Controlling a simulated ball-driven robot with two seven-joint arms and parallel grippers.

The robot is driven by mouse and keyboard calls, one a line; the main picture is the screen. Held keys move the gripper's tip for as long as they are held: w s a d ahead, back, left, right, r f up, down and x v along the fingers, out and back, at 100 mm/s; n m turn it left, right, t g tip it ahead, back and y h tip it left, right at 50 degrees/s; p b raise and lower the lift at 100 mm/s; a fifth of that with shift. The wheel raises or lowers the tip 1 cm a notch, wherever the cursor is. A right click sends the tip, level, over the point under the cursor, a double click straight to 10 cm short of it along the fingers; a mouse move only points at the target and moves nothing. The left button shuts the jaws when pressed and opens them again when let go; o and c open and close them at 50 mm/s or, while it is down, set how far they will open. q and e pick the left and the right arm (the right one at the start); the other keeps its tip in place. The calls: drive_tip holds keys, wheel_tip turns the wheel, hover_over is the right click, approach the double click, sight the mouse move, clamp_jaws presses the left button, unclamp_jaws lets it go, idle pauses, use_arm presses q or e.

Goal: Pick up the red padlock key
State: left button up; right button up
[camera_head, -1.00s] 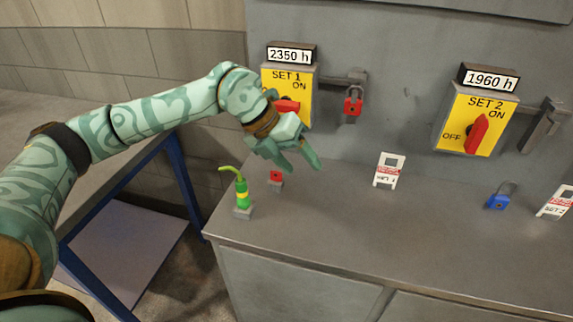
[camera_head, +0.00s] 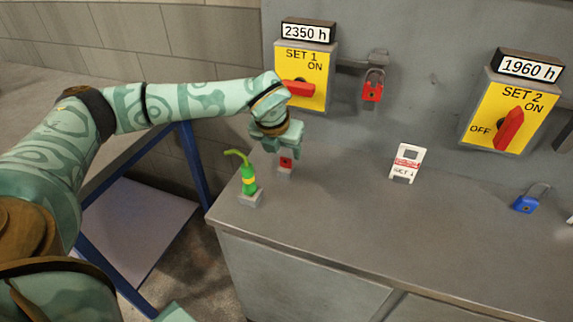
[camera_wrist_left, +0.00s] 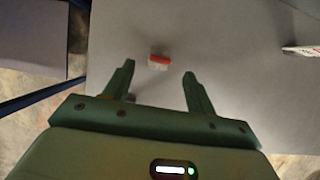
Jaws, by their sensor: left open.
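The red padlock key (camera_head: 286,163) is a small red piece in a grey block at the left end of the metal bench top. It also shows in the left wrist view (camera_wrist_left: 159,61), between and slightly beyond the fingertips. My left gripper (camera_head: 280,149) points down just above the key and partly covers it in the head view. In the left wrist view its two fingers (camera_wrist_left: 158,70) are apart, with nothing held. I cannot tell whether a finger touches the key. My right gripper is not in view.
A green oil can (camera_head: 248,181) stands close left of the key. A red padlock (camera_head: 372,86) hangs right of the SET 1 switch (camera_head: 305,72). A white sign (camera_head: 405,163) and a blue padlock (camera_head: 529,200) stand farther right. The front middle of the bench (camera_head: 350,225) is clear.

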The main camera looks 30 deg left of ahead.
sight(286, 159)
use_arm(q)
drive_tip(key=b+x, duration=0.1)
drive_tip(key=x, duration=0.4)
drive_tip(key=shift+r, duration=0.1)
drive_tip(key=c, duration=1)
drive_tip(key=shift+c, duration=0.2)
drive_tip(key=shift+r, duration=0.5)
drive_tip(key=r, duration=0.1)
drive_tip(key=r+p, duration=0.1)
drive_tip(key=r, duration=0.1)
drive_tip(key=shift+d, duration=0.2)
drive_tip(key=s+d+r+p, duration=0.2)
drive_tip(key=s+d+r, duration=0.2)
drive_tip(key=d+r, duration=0.5)
drive_tip(key=d, duration=0.4)
